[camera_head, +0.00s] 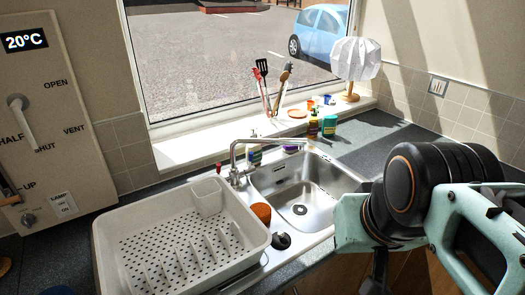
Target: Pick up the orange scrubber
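A rounded orange-brown object (261,212), which looks like the orange scrubber, sits on the sink's edge between the white dish rack and the steel basin. Its lower side is close to the rack's right wall; I cannot tell if they touch. My arm, pale green and black, fills the lower right of the head view. A dark part at its lower end (374,284), seemingly my gripper, is cut by the bottom edge. It is right of the orange object and apart from it. Its fingers cannot be made out.
The dish rack (113,222) looks nearly empty. A small black object (281,241) lies beside the orange one. The tap (236,160) rises behind them, left of the empty basin (318,180). Bottles (312,127) and a lamp (356,60) stand near the window. The right counter (375,132) is clear.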

